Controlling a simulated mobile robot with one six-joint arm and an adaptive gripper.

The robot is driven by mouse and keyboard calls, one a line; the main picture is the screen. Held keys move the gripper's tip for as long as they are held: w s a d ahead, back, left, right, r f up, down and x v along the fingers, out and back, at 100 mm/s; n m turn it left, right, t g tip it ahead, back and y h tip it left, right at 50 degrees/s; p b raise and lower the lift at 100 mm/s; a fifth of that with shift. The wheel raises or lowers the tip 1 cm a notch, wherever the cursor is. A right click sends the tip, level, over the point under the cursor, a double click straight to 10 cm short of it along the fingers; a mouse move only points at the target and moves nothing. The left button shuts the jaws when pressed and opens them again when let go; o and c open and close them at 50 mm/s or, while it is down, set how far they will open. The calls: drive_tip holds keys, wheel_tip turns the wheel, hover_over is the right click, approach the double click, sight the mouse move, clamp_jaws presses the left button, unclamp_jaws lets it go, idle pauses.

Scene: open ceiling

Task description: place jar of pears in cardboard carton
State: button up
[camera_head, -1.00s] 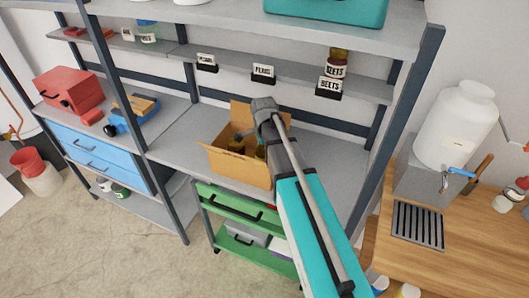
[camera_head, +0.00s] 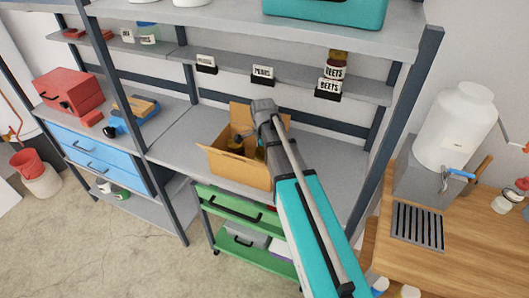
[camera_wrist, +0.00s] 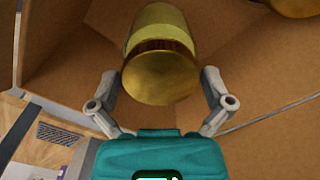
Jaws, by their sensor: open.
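A jar with a gold lid (camera_wrist: 160,70) and pale yellow-green sides lies inside the cardboard carton (camera_wrist: 262,70) in the wrist view. No label shows on it, so I cannot read whether it says pears. My gripper (camera_wrist: 160,92) is open, with one finger on each side of the lid and visible gaps between. A second gold-lidded item (camera_wrist: 296,6) is cut off at the top right. In the head view the open carton (camera_head: 236,167) stands on the grey shelf, and my arm hides most of the gripper and the carton's right part.
A jar of beets (camera_head: 336,66) stands on the upper shelf above its label; the PEARS label (camera_head: 263,75) has no jar at it. A dark upright post (camera_head: 398,120) is right of my arm. Bare shelf (camera_head: 185,140) lies left of the carton.

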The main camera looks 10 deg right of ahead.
wheel_tip(320, 180, up, 12)
drive_tip(key=p, duration=1.1)
drive_tip(key=shift+p, duration=0.4)
idle(0.5)
drive_tip(key=s+n, duration=1.6)
drive_tip(key=shift+d, duration=0.25)
idle(0.9)
